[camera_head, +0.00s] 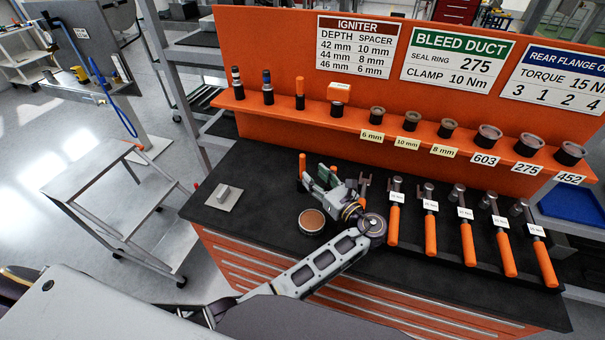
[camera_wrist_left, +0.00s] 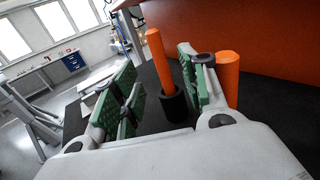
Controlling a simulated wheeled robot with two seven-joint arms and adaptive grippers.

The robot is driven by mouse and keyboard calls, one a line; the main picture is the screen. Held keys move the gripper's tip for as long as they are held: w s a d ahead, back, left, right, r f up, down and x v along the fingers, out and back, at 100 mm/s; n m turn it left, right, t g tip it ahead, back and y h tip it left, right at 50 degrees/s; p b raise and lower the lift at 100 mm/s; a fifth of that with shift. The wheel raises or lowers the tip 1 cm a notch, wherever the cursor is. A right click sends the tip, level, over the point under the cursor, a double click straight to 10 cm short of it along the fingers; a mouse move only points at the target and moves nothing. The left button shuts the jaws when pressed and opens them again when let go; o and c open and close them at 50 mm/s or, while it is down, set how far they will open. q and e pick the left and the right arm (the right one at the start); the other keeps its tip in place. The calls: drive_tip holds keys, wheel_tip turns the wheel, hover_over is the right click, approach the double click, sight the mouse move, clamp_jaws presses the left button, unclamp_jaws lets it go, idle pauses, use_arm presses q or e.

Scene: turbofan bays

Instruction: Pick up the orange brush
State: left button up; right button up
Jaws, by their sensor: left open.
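My left gripper (camera_head: 325,180) is open over the dark bench top, its green-padded fingers apart. In the left wrist view, an upright orange handle with a black lower part (camera_wrist_left: 157,58) stands between the two fingers (camera_wrist_left: 155,88), with visible room on the left. I take it for the orange brush, and I cannot tell whether a finger touches it. A second, thicker orange cylinder (camera_wrist_left: 228,75) is partly hidden behind the right finger. In the head view, an orange upright piece (camera_head: 302,163) shows just left of the gripper. My right gripper is out of view.
A round tin (camera_head: 312,221) sits close to the left gripper. Several orange-handled tools (camera_head: 430,232) lie to the right. An orange shelf (camera_head: 345,117) with small parts runs behind. A grey plate with a block (camera_head: 224,197) lies left, with bare bench between.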

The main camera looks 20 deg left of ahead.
sight(302, 164)
use_arm(q)
drive_tip(key=shift+w+a, duration=0.1)
drive_tip(key=shift+b+x, duration=1.15)
drive_tip(key=shift+x, duration=1.15)
drive_tip(key=shift+b+x, duration=0.5)
drive_tip(key=shift+x, duration=0.8)
clamp_jaws()
